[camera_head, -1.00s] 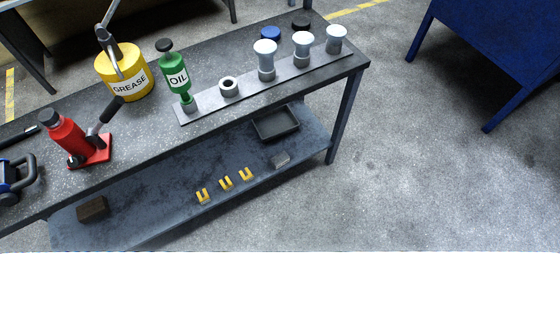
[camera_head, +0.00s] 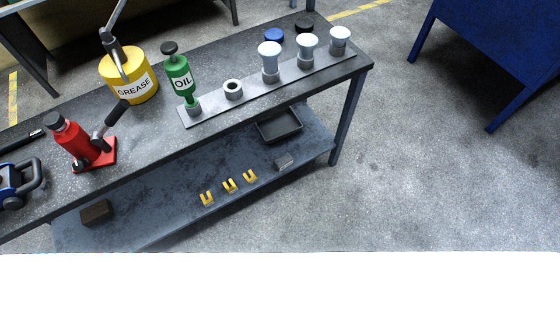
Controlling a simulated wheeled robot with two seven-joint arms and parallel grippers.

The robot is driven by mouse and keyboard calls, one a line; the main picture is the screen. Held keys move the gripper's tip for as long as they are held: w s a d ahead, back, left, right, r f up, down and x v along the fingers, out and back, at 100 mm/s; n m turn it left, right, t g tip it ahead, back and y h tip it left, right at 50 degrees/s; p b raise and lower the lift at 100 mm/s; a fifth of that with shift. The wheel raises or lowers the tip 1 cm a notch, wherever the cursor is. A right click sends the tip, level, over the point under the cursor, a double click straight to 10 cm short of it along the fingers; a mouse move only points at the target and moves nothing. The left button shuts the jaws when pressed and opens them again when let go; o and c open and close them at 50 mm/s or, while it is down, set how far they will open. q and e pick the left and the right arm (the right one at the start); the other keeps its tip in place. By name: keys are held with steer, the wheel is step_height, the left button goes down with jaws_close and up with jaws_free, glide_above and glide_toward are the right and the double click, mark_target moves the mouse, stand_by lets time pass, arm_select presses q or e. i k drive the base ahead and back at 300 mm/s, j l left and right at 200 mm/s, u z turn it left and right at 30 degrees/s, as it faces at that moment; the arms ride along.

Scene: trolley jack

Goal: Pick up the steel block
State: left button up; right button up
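A dark brown block (camera_head: 97,212) lies at the left end of the same shelf. Neither of my grippers shows in the head view. The bottom of the view is filled by a plain white area.
The lower shelf (camera_head: 170,200) also holds yellow forked pieces (camera_head: 229,186). The bench top (camera_head: 150,130) above carries a red jack (camera_head: 72,140), a grease tin (camera_head: 128,75), an oil bottle (camera_head: 180,78) and pale-topped posts (camera_head: 269,62). Floor (camera_head: 430,180) to the right is clear.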

mark_target(282, 163)
steer(key=i+j+z, duration=0.15)
steer(key=j, duration=0.45)
steer(key=j+z, duration=0.15)
steer(key=j, duration=0.45)
steer(key=i+j+z, duration=0.15)
steer(key=j, duration=0.5)
steer(key=z, duration=1.4)
